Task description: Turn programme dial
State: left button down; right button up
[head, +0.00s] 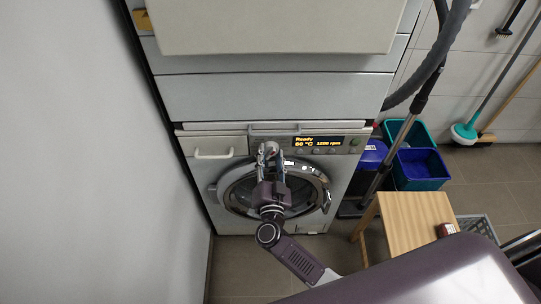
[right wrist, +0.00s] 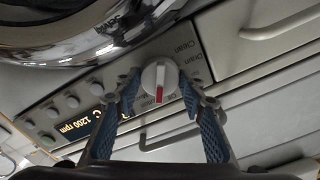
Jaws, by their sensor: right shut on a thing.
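The programme dial (right wrist: 160,82) is a round white knob with a red mark, on the control panel of the lower machine. In the right wrist view its red mark points toward the bottom of the picture, and printed labels surround it. My right gripper (right wrist: 160,86) has one blue-padded finger on each side of the dial and is shut on it. In the head view my right gripper (head: 269,150) reaches up to the panel and mostly covers the dial. The display (head: 318,141) reads Ready, 60 °C, 1200 rpm. My left gripper is not in view.
The round glass door (head: 318,172) lies just below the panel, behind my arm. A detergent drawer (head: 213,148) is left of the dial. A wooden stool (head: 415,220), blue bins (head: 421,167) and a grey hose (head: 440,50) are on the right. A plain wall closes the left side.

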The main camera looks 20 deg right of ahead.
jog(key=o, duration=1.2)
jog(key=v, duration=1.2)
jog(key=s+a+f+n+g+y, duration=0.1)
jog(key=s+f+n+g+y, duration=0.4)
jog(key=f, duration=1)
jog(key=s+a+f+n+g+y, duration=0.15)
jog(key=s+f+n, duration=0.5)
jog(key=f, duration=0.75)
jog(key=s+d+f+g, duration=0.3)
jog(key=s+d+f, duration=0.1)
jog(key=s, duration=0.5)
jog(key=s+d+f+g+h, duration=0.1)
jog(key=s+d+f+g, duration=0.2)
jog(key=s, duration=0.6)
jog(key=s+d+f+g, duration=0.4)
jog(key=s+f, duration=0.3)
jog(key=s, duration=0.2)
jog(key=shift+s+d+f+h, duration=0.15)
jog(key=shift+d, duration=0.2)
jog(key=shift+s+d+f+h, duration=0.1)
jog(key=shift+s+d+f, duration=0.1)
jog(key=shift+d, duration=0.15)
